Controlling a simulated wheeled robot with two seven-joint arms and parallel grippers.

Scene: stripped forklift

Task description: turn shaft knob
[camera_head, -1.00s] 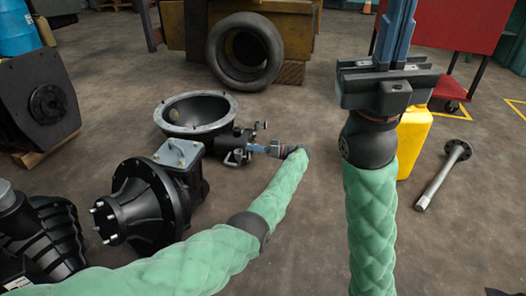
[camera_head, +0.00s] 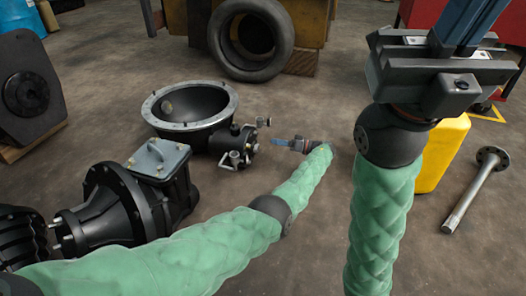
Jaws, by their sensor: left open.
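A black gearbox part with a wide bell-shaped opening (camera_head: 192,124) lies on the floor left of centre. A small housing (camera_head: 234,146) on its right side carries small grey knobs, one at its upper right (camera_head: 262,122) and one at its lower front (camera_head: 235,157). I cannot tell for sure which is the shaft knob. My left gripper (camera_head: 275,141) is open, its blue fingers pointing left at the housing, with a small gap between them and it. My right gripper (camera_head: 472,22) points up at the upper right, away from the housing; its fingertips are cut off by the frame edge.
A second black gearbox part (camera_head: 108,205) lies in front of the bell. A tire (camera_head: 252,42) stands behind. A yellow container (camera_head: 440,158) and a metal axle shaft (camera_head: 473,190) are at the right. Bare floor lies between my arms.

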